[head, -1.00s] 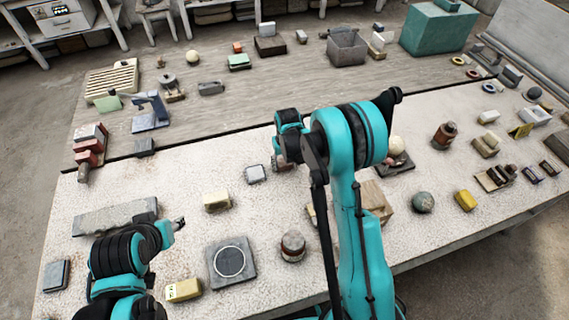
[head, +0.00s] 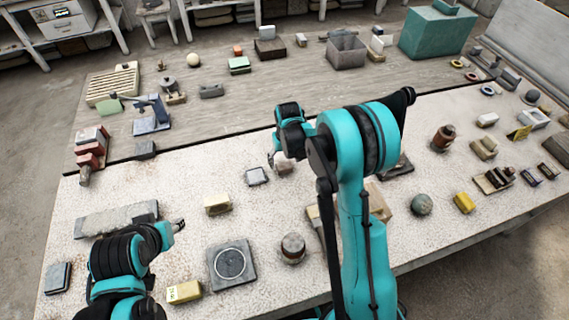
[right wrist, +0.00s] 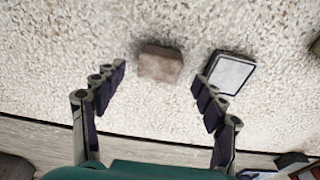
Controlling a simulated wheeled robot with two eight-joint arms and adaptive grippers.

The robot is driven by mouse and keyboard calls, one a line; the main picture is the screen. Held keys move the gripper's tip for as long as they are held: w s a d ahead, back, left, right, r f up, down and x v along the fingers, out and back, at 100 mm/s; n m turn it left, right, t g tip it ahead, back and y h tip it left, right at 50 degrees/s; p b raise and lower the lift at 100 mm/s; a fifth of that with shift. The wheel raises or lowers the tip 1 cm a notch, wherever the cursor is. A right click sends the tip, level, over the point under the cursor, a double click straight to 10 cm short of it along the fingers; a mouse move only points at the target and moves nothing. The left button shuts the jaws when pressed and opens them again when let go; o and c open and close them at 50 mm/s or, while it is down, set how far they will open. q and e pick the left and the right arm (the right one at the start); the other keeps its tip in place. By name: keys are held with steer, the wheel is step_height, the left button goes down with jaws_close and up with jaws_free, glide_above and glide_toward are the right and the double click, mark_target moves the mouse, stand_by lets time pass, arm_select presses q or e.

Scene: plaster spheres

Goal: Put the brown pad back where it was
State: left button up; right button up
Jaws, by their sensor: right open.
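The brown pad (right wrist: 160,65) is a small brownish-pink block lying flat on the pale speckled tabletop. In the right wrist view it lies just beyond the space between the fingertips of my right gripper (right wrist: 160,78), which is open and empty. In the head view the pad (head: 285,164) is partly hidden by my right gripper (head: 273,160). My left gripper (head: 179,226) is low at the left, away from the pad, and its fingers are too small to judge.
A grey-edged pad with a white top (right wrist: 231,73) lies close to the right of the brown pad, near my right fingertip. It also shows in the head view (head: 257,176).

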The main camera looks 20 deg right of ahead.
mark_target(286, 169)
steer(key=s+r+t+p, duration=0.1)
steer(key=s+r, duration=0.5)
steer(key=r, duration=0.4)
steer(key=s+r+t, duration=0.2)
steer(key=s+r, duration=0.4)
steer(key=r, duration=0.3)
steer(key=s+r+t, duration=0.1)
steer(key=s+t, duration=0.1)
steer(key=s, duration=1.1)
steer(key=shift+t, duration=0.4)
steer(key=shift+d, duration=0.1)
